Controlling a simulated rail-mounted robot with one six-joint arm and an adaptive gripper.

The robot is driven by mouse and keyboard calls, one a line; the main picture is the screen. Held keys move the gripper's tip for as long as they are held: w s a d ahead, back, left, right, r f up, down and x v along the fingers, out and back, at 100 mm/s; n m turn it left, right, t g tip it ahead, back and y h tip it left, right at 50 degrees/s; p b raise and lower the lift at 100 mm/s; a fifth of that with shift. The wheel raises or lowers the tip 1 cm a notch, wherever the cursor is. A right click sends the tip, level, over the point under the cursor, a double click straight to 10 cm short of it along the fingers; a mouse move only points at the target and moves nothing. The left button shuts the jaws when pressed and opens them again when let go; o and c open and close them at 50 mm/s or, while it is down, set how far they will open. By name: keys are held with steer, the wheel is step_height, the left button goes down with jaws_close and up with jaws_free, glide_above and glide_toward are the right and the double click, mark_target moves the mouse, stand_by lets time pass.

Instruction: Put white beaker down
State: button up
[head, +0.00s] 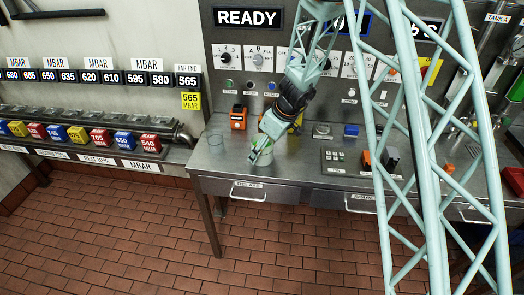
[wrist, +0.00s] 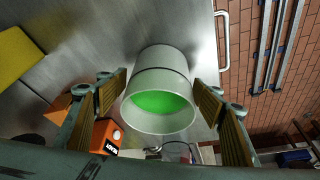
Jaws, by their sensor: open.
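The white beaker (wrist: 163,68) has green contents and stands between the two finger pads of my gripper (wrist: 168,103) in the wrist view. The fingers are open, with a gap showing on each side of the beaker. In the head view the beaker (head: 262,163) is at the front of the steel bench (head: 310,170), above the drawer, partly covered by my gripper (head: 260,152). It appears to rest on the bench top.
The bench's front edge, with a drawer handle (head: 246,192), is close.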

steer(key=shift+r, duration=0.1)
steer(key=p+v, duration=0.1)
steer(key=v, duration=1.1)
steer(key=shift+r, duration=0.1)
stand_by(0.9)
steer(key=s+d+r+m, duration=0.2)
steer(key=s+d+r, duration=0.2)
steer(key=s+r, duration=0.8)
steer(key=s+d+r+m, duration=0.3)
steer(key=s+r, duration=0.8)
steer(key=r, duration=0.2)
steer(key=s+d+r+m+h, duration=0.1)
steer(key=s+d+m, duration=0.1)
steer(key=s, duration=0.7)
steer(key=s+d+r+m+h, duration=0.1)
steer(key=s+d+r+m, duration=0.1)
steer(key=s+d, duration=0.3)
steer(key=s+d+r+m+t+h, duration=0.1)
steer(key=s+d, duration=0.3)
steer(key=s, duration=0.8)
steer(key=shift+s+m+h, duration=0.3)
steer(key=shift+s+m, duration=0.05)
steer(key=shift+m, duration=0.15)
